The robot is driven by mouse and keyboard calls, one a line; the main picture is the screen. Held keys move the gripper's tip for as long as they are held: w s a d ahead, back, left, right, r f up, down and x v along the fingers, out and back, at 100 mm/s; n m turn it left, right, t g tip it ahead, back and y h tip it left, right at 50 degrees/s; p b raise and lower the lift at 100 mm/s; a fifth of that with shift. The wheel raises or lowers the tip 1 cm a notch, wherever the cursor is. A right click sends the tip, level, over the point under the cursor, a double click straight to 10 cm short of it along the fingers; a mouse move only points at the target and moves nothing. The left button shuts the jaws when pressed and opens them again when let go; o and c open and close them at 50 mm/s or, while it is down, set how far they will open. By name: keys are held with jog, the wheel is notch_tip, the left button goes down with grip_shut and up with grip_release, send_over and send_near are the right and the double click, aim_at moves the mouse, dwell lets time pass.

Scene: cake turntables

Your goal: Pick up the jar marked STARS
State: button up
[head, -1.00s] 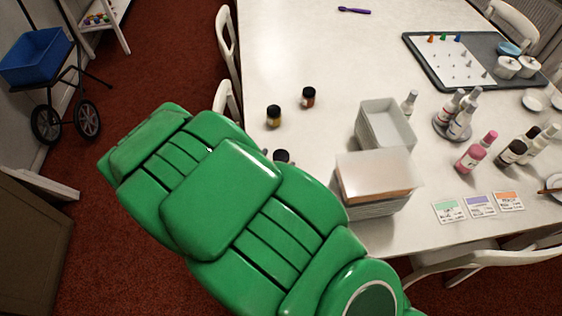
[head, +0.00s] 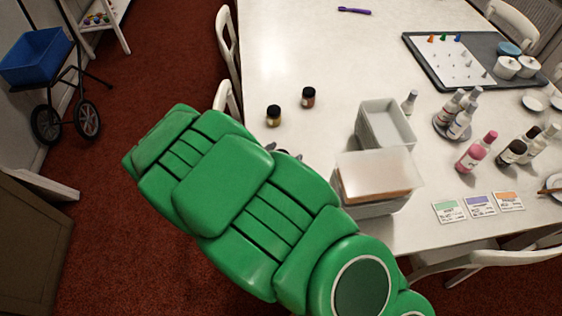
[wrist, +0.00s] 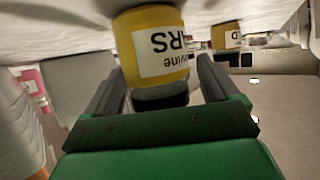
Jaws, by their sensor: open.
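In the wrist view, which is upside down, a jar (wrist: 152,45) with a yellow band, a dark cap and a white label is close up. Its label partly reads "ARS"; the rest is turned away. My gripper (wrist: 158,82) is open, with one finger on each side of this jar; I cannot tell whether they touch it. In the head view my green arm covers the jar, and only a little of my gripper (head: 284,152) shows past the arm.
Two other dark-capped jars, one yellowish (head: 274,116) and one reddish-brown (head: 308,98), stand nearby on the white table (head: 310,40). An open bin (head: 386,122) and a lidded box (head: 374,182) stand to the right. Bottles are farther right.

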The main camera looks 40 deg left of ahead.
jog(key=c, duration=1.1)
jog(key=shift+r, duration=0.15)
jog(key=shift+c, duration=0.2)
